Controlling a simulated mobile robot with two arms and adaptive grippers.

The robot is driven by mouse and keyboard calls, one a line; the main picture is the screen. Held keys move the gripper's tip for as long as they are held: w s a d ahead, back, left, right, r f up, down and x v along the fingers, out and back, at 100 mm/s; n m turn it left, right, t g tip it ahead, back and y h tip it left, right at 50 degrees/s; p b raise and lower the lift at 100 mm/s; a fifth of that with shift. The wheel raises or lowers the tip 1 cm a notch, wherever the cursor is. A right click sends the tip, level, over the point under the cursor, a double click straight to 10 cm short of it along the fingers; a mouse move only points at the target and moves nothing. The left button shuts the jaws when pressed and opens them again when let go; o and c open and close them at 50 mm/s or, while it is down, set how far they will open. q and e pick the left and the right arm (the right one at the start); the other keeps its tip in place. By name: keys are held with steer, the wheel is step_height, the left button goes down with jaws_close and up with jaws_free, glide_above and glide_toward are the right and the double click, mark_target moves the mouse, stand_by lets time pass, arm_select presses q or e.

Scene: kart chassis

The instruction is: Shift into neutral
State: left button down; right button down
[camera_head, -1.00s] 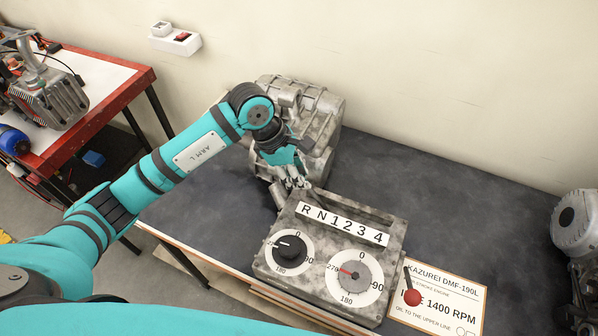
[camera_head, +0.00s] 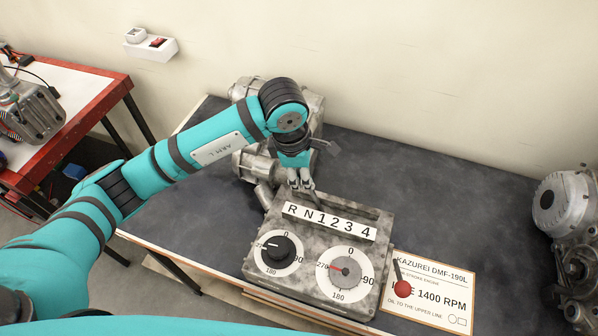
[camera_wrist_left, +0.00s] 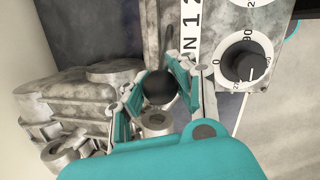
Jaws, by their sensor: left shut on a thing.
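The grey shifter box (camera_head: 255,238) stands at the table's front edge. Its white label strip (camera_head: 330,221) reads R N 1 2 3 4. My left gripper (camera_head: 302,188) is just behind the strip, near R and N in the head view. In the left wrist view the gripper (camera_wrist_left: 157,95) is shut on a round black knob (camera_wrist_left: 158,87). A dark rod (camera_wrist_left: 169,38), apparently the shift lever, shows beyond the knob along the strip's edge. Its foot is hidden. My right gripper is out of view.
The box front has a black dial knob (camera_head: 278,250) and a gauge with a red needle (camera_head: 344,271). A grey metal casing (camera_head: 248,163) stands behind my gripper. The right table middle is clear.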

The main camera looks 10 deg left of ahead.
arm_select(q)
steer(key=shift+w+r, duration=0.2)
steer(key=shift+r, duration=0.1)
steer(key=c, duration=1.4)
jaws_free()
steer(key=shift+c, duration=0.2)
steer(key=o, duration=0.5)
steer(key=shift+s+a, duration=0.1)
steer(key=shift+s, duration=0.05)
steer(key=shift+c, duration=0.2)
steer(key=shift+o, duration=0.2)
steer(key=shift+f, duration=0.1)
step_height(320, 180, up, 12)
steer(key=s+a, duration=0.1)
steer(key=shift+s+a, duration=0.2)
steer(key=shift+a, duration=0.2)
steer(key=shift+s+f, duration=0.1)
steer(key=shift+f, duration=0.1)
